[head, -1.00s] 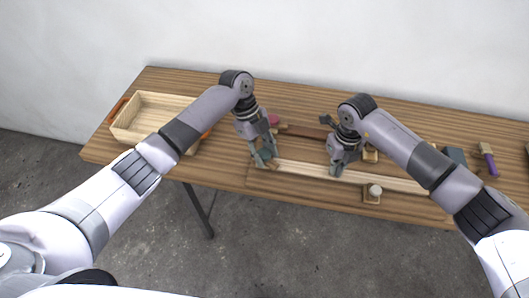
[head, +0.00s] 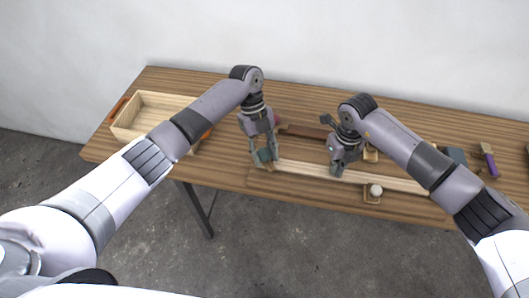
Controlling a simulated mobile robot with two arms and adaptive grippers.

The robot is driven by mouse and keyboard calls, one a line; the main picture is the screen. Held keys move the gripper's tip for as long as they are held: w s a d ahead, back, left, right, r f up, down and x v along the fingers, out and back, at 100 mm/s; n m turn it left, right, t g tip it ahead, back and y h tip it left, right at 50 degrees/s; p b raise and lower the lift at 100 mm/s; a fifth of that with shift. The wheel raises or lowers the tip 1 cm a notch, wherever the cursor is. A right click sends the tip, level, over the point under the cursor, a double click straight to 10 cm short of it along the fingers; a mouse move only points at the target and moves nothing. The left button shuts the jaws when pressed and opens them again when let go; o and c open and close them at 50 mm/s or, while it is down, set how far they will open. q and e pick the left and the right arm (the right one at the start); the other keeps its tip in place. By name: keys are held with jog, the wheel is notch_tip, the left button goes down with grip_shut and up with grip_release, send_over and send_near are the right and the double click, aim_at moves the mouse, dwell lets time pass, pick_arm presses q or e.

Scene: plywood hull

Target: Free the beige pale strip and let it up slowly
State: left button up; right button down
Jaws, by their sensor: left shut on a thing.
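The beige pale strip (head: 300,168) lies lengthwise along the front of the table, its left end close to my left gripper. My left gripper (head: 264,160) points down at that end, shut on a small teal piece (head: 265,156) between its fingers. What that piece is, and whether it touches the strip, is too small to tell. My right gripper (head: 337,170) is down at the strip's middle, its fingertips over or against it. Whether they are open or shut is unclear. My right forearm hides part of the strip's right side.
A pale wooden tray (head: 122,133) stands at the table's left. A dark brown bar (head: 305,131) lies behind the strip. A small block with a round pale knob (head: 375,190) sits at the front edge. A purple-handled tool (head: 490,164) and a grey block (head: 455,155) lie at the right.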

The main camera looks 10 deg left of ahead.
pick_arm(q)
jog(key=shift+m+y, duration=0.3)
jog(key=shift+m, duration=0.7)
pick_arm(e)
jog(key=shift+s+f, duration=0.15)
jog(key=shift+f, duration=0.05)
pick_arm(q)
jog(key=shift+g, duration=0.3)
jog(key=shift+r+m+y, duration=0.1)
jog(key=shift+m+y, duration=0.3)
jog(key=shift+m, duration=1)
jog(key=shift+a+m+g+y, duration=0.1)
jog(key=shift+m+g+y, duration=0.4)
jog(key=shift+m, duration=0.9)
jog(key=o, duration=1.2)
